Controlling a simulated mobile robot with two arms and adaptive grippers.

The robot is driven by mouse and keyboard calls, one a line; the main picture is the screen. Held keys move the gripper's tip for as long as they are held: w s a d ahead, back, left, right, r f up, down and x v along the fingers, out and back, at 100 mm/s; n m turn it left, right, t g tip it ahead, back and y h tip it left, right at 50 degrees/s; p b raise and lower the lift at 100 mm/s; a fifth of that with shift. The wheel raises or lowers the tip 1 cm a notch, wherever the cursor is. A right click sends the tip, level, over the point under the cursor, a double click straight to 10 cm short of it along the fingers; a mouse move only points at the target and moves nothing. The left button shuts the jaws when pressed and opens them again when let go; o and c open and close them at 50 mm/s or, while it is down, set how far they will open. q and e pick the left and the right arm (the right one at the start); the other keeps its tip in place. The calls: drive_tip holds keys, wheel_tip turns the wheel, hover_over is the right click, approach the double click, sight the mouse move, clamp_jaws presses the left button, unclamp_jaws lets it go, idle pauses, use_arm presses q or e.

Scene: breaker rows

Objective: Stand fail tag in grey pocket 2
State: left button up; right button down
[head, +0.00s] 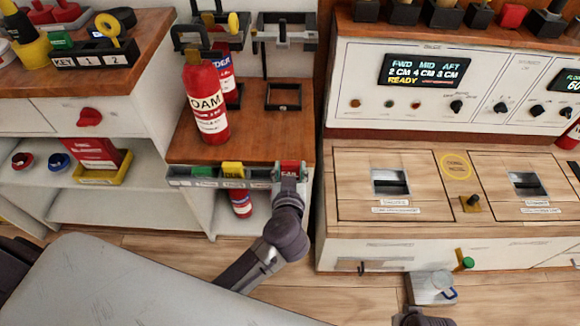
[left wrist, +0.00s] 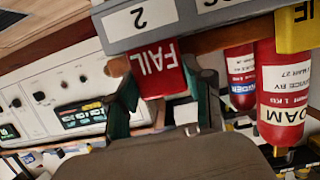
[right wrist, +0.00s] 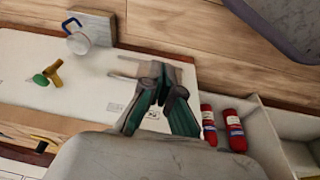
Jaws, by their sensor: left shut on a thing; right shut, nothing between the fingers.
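The red fail tag (head: 290,167) is upright at the right end of the grey rail (head: 262,182) on the wooden counter's front edge. My left gripper (head: 289,178) is shut on it. In the left wrist view, which looks upside down, the fail tag (left wrist: 154,68) sits between my left fingers (left wrist: 160,100). Its lower edge meets the grey rail (left wrist: 200,38) beside the label 2 (left wrist: 140,18) and is hidden there, so how deep it sits cannot be told. My right gripper (right wrist: 160,88) is shut and empty over the floor side of the right-hand console.
A green tag (head: 203,171) and a yellow tag (head: 232,168) stand along the rail to the left. A red foam extinguisher (head: 206,100) stands behind them on the counter. A wooden-topped console (head: 400,240) is close on the right.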

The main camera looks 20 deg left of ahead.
use_arm(q)
drive_tip(key=shift+f, duration=0.15)
drive_tip(key=shift+f, duration=0.4)
use_arm(e)
drive_tip(key=shift+s+f, duration=0.15)
drive_tip(key=shift+f, duration=0.25)
use_arm(q)
drive_tip(key=o, duration=1)
use_arm(e)
drive_tip(key=shift+s+f, duration=0.1)
use_arm(q)
drive_tip(key=v, duration=1.2)
drive_tip(key=shift+r, duration=0.1)
